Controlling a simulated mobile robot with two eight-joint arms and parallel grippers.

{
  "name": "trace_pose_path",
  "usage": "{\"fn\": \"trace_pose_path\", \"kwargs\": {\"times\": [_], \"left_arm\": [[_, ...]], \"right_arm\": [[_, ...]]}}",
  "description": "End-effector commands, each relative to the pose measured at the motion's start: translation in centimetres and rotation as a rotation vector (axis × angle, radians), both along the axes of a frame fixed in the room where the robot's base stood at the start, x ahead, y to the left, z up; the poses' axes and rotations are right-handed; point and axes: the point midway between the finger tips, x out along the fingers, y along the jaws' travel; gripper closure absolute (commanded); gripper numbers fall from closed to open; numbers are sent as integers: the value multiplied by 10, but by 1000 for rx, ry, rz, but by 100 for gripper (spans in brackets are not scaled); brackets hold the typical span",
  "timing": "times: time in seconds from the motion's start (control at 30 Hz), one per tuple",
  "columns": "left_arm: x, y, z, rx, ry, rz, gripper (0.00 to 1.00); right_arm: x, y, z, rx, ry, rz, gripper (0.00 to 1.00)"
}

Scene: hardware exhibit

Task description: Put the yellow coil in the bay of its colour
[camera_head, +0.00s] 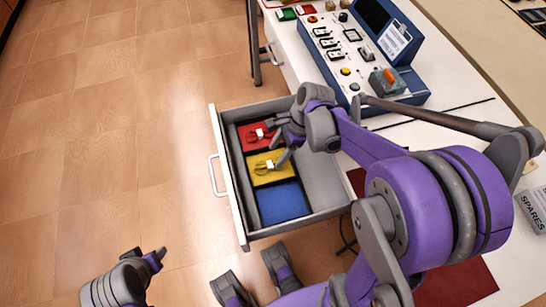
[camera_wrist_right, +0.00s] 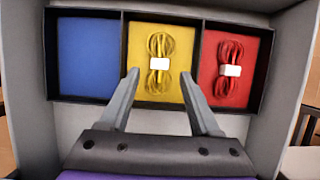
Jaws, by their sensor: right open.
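The yellow coil (camera_head: 263,168), with a white band, lies in the yellow bay (camera_head: 281,172) of the open drawer (camera_head: 232,201). It also shows in the right wrist view, in the middle bay (camera_wrist_right: 159,62). My right gripper (camera_head: 274,147) is open over the drawer. In the right wrist view its fingertips (camera_wrist_right: 160,74) are spread at the near side of the yellow bay, with nothing between them. Part of my left arm (camera_head: 125,283) shows at the bottom left, clear of the drawer, and its jaw opening is unclear.
A red coil (camera_head: 259,134) lies in the red bay beside the yellow one. The blue bay (camera_head: 283,203) is empty. The drawer's right section (camera_head: 322,178) is bare. A control console (camera_head: 345,52) stands on the white worktop. Open wooden floor (camera_head: 110,140) lies left of the drawer.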

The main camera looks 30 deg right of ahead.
Motion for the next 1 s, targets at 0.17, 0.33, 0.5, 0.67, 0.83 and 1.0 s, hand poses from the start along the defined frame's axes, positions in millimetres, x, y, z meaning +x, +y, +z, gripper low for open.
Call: {"fn": "trace_pose_path", "kwargs": {"times": [0.17, 0.33, 0.5, 0.67, 0.83, 1.0], "left_arm": [[0, 0, 11, 0, -4, 0, 50], [0, 0, 16, 0, -5, 0, 50], [0, 0, 17, 0, -5, 0, 50], [0, 0, 16, 0, -5, 0, 50], [0, 0, 16, 0, -5, 0, 50], [0, 0, 16, 0, -5, 0, 50]], "right_arm": [[-4, -15, 38, 0, 0, -2, 36], [-6, -23, 58, 0, -1, -1, 36], [-10, -22, 66, -18, -20, 44, 36], [-30, 0, 68, -127, -130, 297, 36], [-61, 24, 67, -317, -302, 737, 36], [-90, 40, 62, -510, -449, 1189, 36]]}}
